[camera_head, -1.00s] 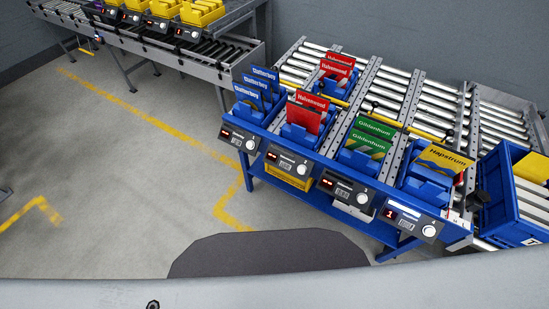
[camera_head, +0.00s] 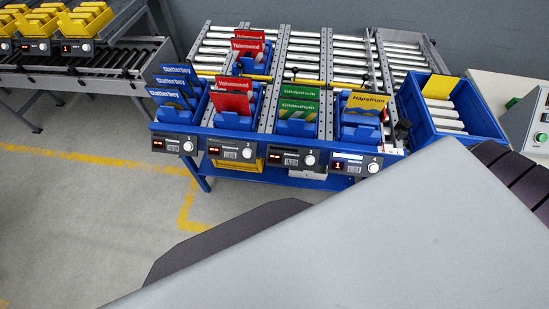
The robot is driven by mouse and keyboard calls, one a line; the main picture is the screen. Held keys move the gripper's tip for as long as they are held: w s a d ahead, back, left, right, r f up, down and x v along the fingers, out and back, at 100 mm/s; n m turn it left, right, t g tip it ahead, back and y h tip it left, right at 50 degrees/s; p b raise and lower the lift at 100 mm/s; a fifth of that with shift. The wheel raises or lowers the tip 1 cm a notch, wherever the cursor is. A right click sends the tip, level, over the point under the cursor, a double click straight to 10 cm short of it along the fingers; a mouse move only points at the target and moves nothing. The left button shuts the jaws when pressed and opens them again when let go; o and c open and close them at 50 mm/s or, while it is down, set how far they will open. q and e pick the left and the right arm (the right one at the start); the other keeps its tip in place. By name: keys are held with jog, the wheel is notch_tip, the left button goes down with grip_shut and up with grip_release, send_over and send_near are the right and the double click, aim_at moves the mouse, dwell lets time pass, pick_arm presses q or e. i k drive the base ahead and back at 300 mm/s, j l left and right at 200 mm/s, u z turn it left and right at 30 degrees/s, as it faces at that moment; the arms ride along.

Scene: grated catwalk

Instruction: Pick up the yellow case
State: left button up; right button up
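A yellow case labelled Hapstrum (camera_head: 366,102) stands tilted in the blue holder of the rightmost slot, at the right end of the blue roller bench (camera_head: 235,134). The display under that slot (camera_head: 355,164) reads 1. A second yellow case (camera_head: 439,87) stands in the blue crate (camera_head: 462,119) right of the bench; its label cannot be read. Neither of my grippers is in view, and nothing is seen touching the cases. A large grey surface of my own body covers the lower right of the view.
Blue Clatterboy cases (camera_head: 175,83), red cases (camera_head: 232,96) and green Gildenhum cases (camera_head: 298,102) fill the other slots. A grey control box (camera_head: 528,125) stands at the far right. Another conveyor with yellow holders (camera_head: 85,20) is at upper left. The floor at left is clear.

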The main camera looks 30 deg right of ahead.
aim_at(359, 102)
jog(key=z, duration=1.75)
